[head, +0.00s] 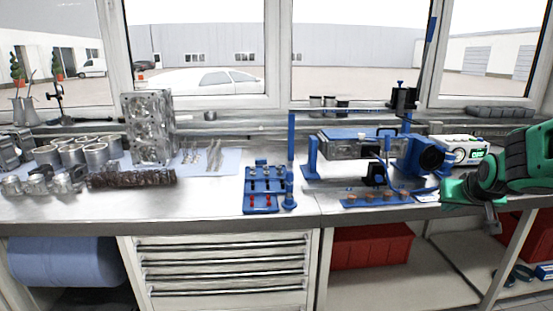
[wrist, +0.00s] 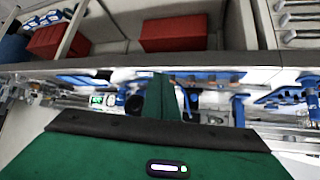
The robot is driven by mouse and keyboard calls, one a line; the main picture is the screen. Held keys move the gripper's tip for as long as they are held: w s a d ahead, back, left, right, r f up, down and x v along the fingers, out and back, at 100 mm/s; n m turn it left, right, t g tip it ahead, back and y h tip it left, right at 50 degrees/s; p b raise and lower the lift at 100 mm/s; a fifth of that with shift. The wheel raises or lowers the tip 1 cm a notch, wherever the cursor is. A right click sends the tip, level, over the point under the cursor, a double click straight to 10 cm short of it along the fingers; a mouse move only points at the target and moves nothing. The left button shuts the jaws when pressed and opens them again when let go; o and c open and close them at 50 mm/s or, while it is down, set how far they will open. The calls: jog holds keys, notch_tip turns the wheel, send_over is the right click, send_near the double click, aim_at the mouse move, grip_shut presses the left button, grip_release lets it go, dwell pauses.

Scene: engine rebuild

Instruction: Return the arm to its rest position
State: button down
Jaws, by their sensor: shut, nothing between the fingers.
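My arm (head: 515,165) is green and black and reaches in from the right edge of the head view. My gripper (head: 491,222) hangs at its end, in front of the bench's front edge at the right. It is shut and empty. In the wrist view my gripper (wrist: 163,98) shows as a narrow green shape in the middle, and the scene appears upside down. The fingertips are small and partly hidden by the arm's own body.
The workbench (head: 225,200) holds a blue rack (head: 263,189), a blue test fixture (head: 311,158), an engine block (head: 148,127) and a crankshaft (head: 132,178). A white meter box (head: 460,149) stands close behind my arm. A red bin (head: 371,247) sits on the shelf below.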

jog(key=s+a+f+m+g+y, duration=0.1)
jog(key=s+a+f+g, duration=0.1)
jog(key=s, duration=0.9)
jog(key=s+a+f+m+g+y, duration=0.1)
jog(key=s+g, duration=0.3)
jog(key=s, duration=0.7)
jog(key=s+a+f+m+g+y, duration=0.1)
jog(key=s+a+f+g, duration=0.1)
jog(key=s, duration=0.9)
jog(key=shift+s+a+f+g, duration=0.2)
jog(key=shift+a+f+g, duration=0.1)
jog(key=shift+f+g, duration=0.4)
jog(key=shift+w+f, duration=0.3)
jog(key=shift+w, duration=0.35)
jog(key=shift+s+d, duration=0.1)
